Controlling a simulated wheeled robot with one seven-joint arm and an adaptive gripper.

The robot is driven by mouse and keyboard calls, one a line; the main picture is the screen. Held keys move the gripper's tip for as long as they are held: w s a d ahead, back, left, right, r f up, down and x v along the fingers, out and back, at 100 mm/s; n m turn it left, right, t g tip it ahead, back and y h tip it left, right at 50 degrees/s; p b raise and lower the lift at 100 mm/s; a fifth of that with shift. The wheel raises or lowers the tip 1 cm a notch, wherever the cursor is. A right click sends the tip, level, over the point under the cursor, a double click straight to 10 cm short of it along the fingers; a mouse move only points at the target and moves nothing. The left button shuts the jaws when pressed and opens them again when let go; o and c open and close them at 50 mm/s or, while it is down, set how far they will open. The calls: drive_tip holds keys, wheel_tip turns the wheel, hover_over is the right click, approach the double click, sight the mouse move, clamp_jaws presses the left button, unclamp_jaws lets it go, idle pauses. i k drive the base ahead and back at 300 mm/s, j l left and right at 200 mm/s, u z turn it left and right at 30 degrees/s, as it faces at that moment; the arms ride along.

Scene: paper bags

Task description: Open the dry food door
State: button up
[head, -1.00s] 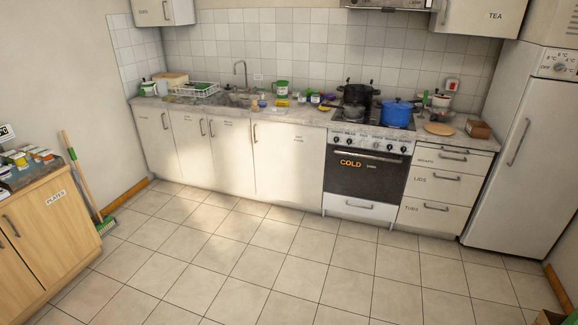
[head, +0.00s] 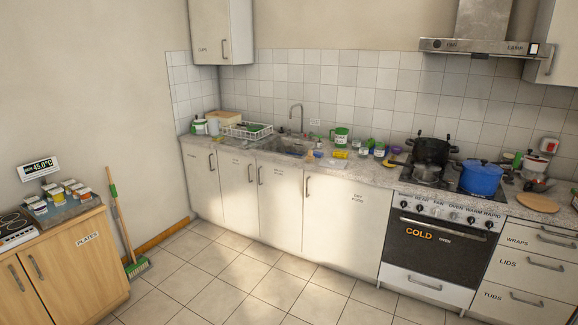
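The dry food door (head: 342,220) is a white lower cabinet door with small dark lettering near its upper right. It stands between the sink cabinet doors and the oven. Its vertical metal handle (head: 307,188) is near its upper left edge. The door is shut, flush with its neighbours. My gripper is not in view.
The oven (head: 437,245) marked COLD stands right of the door, with pots on its hob. Labelled drawers (head: 525,265) are further right. A wooden plates cabinet (head: 65,265) and a broom (head: 122,222) stand at the left. The tiled floor (head: 235,290) before the door is clear.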

sight(346, 222)
drive_tip(key=i, duration=1.2)
drive_tip(key=i+u, duration=0.15)
drive_tip(key=i, duration=1.1)
drive_tip(key=i+l+u, duration=0.2)
drive_tip(key=i, duration=0.25)
drive_tip(key=i+u, duration=0.25)
drive_tip(key=i, duration=0.2)
drive_tip(key=i+l+u, duration=0.2)
drive_tip(key=i+l, duration=0.1)
drive_tip(key=i, duration=0.1)
